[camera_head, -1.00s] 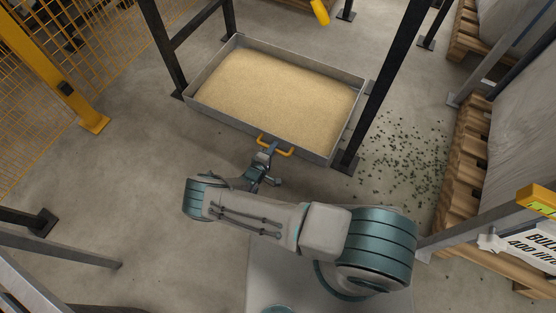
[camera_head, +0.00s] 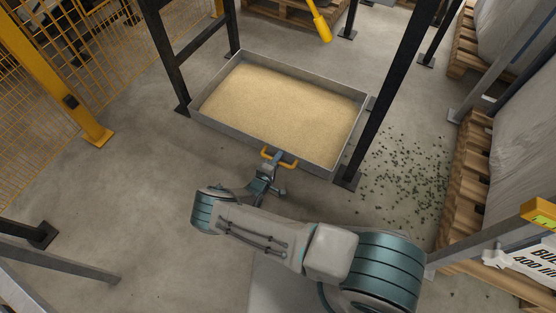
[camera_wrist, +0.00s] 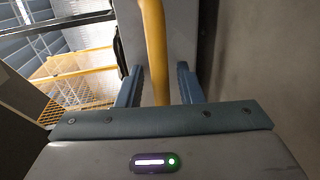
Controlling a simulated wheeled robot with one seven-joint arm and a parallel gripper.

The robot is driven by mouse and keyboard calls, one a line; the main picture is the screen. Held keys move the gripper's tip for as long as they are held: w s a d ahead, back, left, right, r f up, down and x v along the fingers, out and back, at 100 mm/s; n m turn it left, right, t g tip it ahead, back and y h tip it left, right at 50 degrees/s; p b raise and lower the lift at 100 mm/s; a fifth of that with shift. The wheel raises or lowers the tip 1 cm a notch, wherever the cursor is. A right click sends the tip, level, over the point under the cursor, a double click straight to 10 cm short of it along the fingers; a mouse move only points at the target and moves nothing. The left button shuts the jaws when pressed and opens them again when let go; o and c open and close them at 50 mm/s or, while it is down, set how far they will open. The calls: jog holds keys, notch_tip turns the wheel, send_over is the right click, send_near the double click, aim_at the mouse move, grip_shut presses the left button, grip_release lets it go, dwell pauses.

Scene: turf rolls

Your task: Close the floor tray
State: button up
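The floor tray (camera_head: 232,127) is a grey metal box filled with pale tan grains, and it lies on the floor between black posts. A yellow bar handle (camera_head: 288,164) sticks out from its near wall. My gripper (camera_head: 268,157) is at this handle, on the near side of the tray. In the wrist view the yellow handle bar (camera_wrist: 154,40) runs between the two blue-grey fingers of my gripper (camera_wrist: 159,68). A narrow gap shows on each side of the bar, so the fingers are around it but look apart from it.
A black post (camera_head: 384,95) stands close to the tray's right wall, and another (camera_head: 168,60) by its left corner. Dark crumbs (camera_head: 405,170) lie on the floor at right, beside wooden pallets (camera_head: 468,175). A yellow mesh fence (camera_head: 30,110) is at left.

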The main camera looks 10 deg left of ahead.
jog(key=p+v, duration=0.4)
jog(key=v, duration=0.9)
jog(key=shift+s+p, duration=0.3)
jog(key=shift+a+r, duration=0.15)
jog(key=w+d+r+m+g+h+p, duration=0.15)
jog(key=d+r+m+g+p, duration=0.35)
jog(key=r, duration=1.2)
jog(key=w+d+r+m+g+p, duration=0.3)
jog(key=r+p, duration=0.4)
jog(key=r, duration=1.1)
jog(key=w+d+r+m+g+h+p, duration=0.1)
jog(key=w+d+r+m+g+p, duration=0.25)
jog(key=r, duration=1.35)
jog(key=s+d+r+y+p, duration=0.2)
jog(key=s+d+r+p, duration=0.3)
jog(key=r, duration=0.8)
jog(key=s+d+r+m+y+p, duration=0.1)
jog(key=s+d+r+y+p, duration=0.2)
jog(key=s+r+p, duration=0.4)
jog(key=s+d+r+m+y+p, duration=0.1)
jog(key=s+d+r+y+p, duration=0.2)
jog(key=r, duration=1.5)
jog(key=s+d+p, duration=0.3)
jog(key=s, duration=0.2)
jog(key=shift+d+r+p, duration=0.3)
jog(key=shift+d+r, duration=0.05)
